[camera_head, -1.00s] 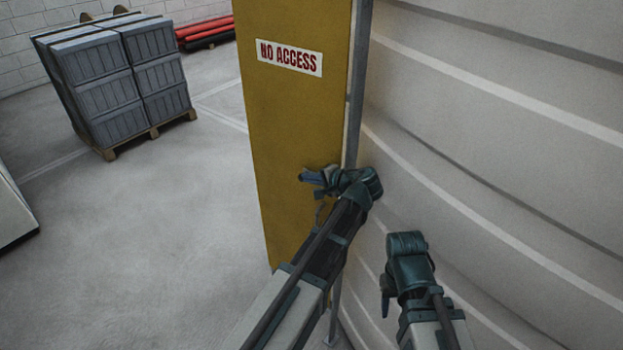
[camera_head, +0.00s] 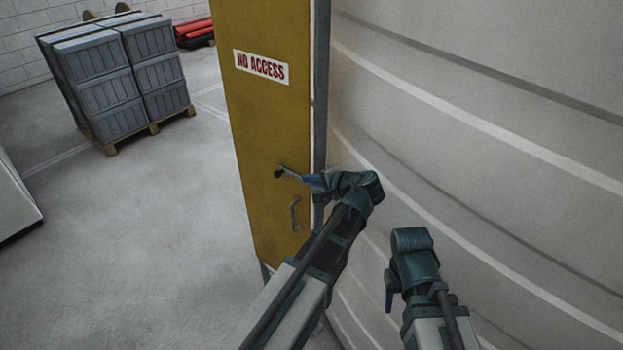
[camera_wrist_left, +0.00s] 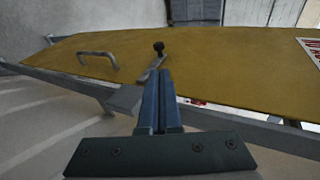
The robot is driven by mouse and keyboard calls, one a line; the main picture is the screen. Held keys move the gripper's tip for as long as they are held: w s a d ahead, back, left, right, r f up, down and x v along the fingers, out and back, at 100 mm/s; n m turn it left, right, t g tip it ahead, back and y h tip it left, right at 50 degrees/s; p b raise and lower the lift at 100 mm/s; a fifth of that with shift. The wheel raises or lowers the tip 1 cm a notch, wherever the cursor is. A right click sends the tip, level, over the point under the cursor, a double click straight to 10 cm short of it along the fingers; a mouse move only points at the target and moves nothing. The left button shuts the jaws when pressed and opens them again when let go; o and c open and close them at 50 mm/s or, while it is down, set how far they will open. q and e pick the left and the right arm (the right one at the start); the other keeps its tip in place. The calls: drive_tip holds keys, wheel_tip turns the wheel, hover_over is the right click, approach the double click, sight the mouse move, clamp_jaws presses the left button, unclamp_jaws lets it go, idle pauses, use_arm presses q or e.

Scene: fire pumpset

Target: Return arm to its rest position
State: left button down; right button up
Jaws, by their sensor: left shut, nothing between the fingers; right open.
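My left gripper (camera_head: 312,181) is shut and empty in front of the yellow door (camera_head: 262,120). In the left wrist view, its blue fingers (camera_wrist_left: 160,88) lie side by side with their tips close to a lever with a black knob (camera_wrist_left: 158,48). I cannot tell if they touch it. The lever's knob (camera_head: 279,173) also shows in the head view. A metal pull handle (camera_head: 295,213) is on the door below it. My right gripper (camera_head: 389,289) is open at lower right, in front of the pale ribbed wall, its fingers mostly hidden.
The pale ribbed wall (camera_head: 480,170) curves close along the right side of both arms. A pallet of grey crates (camera_head: 120,80) stands at upper left, with red items (camera_head: 195,30) behind it.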

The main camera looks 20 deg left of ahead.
use_arm(q)
drive_tip(key=shift+a, duration=0.1)
drive_tip(key=s+d+f+n+g+h+b, duration=0.1)
drive_tip(key=s+d+f+g+h+b, duration=0.2)
drive_tip(key=s+d+f, duration=0.6)
drive_tip(key=s+d+f+n+g+h+b, duration=0.1)
drive_tip(key=s+d+f+g+h+b, duration=0.2)
drive_tip(key=s+d+f+h+b, duration=0.3)
drive_tip(key=s+d+f+b, duration=0.3)
drive_tip(key=s+f, duration=0.4)
drive_tip(key=f, duration=0.2)
drive_tip(key=shift+s+d+f+h, duration=0.15)
drive_tip(key=shift+s+d+h, duration=0.1)
drive_tip(key=shift+s+h, duration=0.15)
